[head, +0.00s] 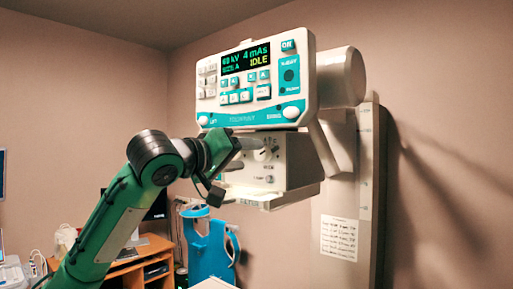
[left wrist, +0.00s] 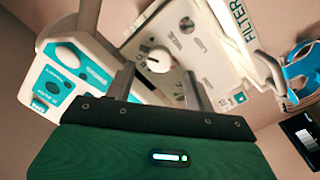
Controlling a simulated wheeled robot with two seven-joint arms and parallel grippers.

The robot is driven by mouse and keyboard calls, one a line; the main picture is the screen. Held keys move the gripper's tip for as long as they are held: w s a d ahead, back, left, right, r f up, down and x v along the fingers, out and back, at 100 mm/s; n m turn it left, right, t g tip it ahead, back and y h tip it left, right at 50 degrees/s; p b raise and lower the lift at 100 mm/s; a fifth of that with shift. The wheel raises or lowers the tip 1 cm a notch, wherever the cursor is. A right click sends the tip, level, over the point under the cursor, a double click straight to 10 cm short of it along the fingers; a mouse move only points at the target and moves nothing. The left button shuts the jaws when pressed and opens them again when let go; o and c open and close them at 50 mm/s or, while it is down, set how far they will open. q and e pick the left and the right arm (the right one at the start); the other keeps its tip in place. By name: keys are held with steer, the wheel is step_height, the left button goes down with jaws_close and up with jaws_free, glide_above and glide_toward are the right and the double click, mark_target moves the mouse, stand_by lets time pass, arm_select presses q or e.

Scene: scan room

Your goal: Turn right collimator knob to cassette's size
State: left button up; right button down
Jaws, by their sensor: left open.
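The collimator (head: 290,167) is a pale box under the control panel. A white round collimator knob (left wrist: 159,61) with a dark pointer mark shows on its face in the left wrist view. It also shows in the head view, just right of my gripper's tip. My left gripper (left wrist: 157,82) is open, with its two fingers on either side of the knob in the picture. The knob appears a little beyond the fingertips; contact cannot be told. The scale marks are too small to read. My left gripper hides part of the collimator face in the head view. My right gripper is out of view.
The control panel (head: 255,75) with a lit display reading IDLE hangs just above my left gripper. A tray-like ledge (head: 262,197) juts out below the collimator.

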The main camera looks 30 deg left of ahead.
mark_target(259, 154)
arm_select(q)
steer(key=shift+w+d+r+p, duration=0.1)
steer(key=shift+w+p, duration=0.1)
steer(key=shift+w, duration=0.4)
steer(key=shift+w+d+r+p, duration=0.1)
steer(key=shift+w+p, duration=0.1)
steer(key=shift+w, duration=0.75)
steer(key=shift+w+f, duration=0.15)
steer(key=shift+w, duration=0.3)
steer(key=shift+s, duration=0.15)
steer(key=c, duration=1)
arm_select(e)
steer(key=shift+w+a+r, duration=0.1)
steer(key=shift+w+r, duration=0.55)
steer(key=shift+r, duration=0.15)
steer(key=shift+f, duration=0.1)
